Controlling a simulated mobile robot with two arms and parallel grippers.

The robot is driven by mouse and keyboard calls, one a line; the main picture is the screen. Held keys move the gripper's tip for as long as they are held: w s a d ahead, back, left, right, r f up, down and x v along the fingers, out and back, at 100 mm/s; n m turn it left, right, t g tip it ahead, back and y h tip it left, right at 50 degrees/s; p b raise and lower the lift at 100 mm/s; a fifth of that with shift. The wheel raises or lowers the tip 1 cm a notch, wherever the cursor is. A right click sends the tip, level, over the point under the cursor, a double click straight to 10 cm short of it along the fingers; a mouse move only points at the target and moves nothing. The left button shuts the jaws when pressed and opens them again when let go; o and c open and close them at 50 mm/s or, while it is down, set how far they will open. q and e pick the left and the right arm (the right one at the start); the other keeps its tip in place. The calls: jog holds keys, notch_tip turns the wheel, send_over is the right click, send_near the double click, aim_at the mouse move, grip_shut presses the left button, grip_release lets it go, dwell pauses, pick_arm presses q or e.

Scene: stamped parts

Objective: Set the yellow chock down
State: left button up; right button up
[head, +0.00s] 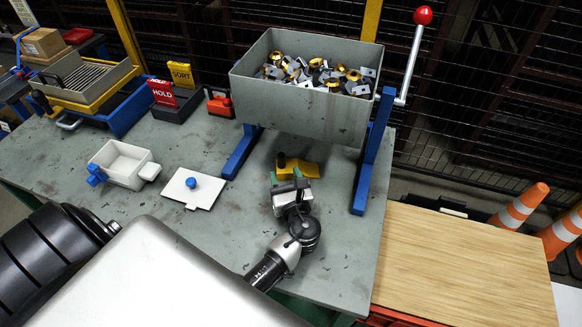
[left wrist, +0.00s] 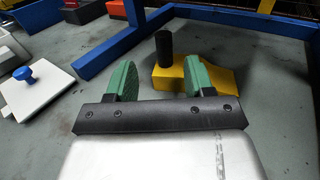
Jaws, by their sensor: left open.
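The yellow chock (head: 307,168) sits on the grey table under the front of the raised grey bin. It has an upright black handle, which shows in the left wrist view (left wrist: 163,47) beside the yellow body (left wrist: 215,76). My left gripper (head: 289,180) is just in front of the chock, with its green fingers apart. In the left wrist view, the handle appears between the open fingers (left wrist: 161,80), and the right finger covers part of the yellow body. I cannot tell if a finger touches it. My right gripper is not in view.
The grey bin (head: 300,108) of metal parts stands on blue legs (head: 363,185) around the chock. A white box (head: 123,164) and its lid (head: 188,188) with a blue knob lie to the left. The table between lid and gripper is clear.

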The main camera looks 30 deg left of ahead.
aim_at(282, 161)
pick_arm(q)
jog(key=x, duration=0.4)
jog(key=shift+w+a, duration=0.1)
jog(key=shift+w, duration=0.4)
jog(key=shift+s, duration=0.1)
jog(key=shift+r, duration=0.1)
grip_shut()
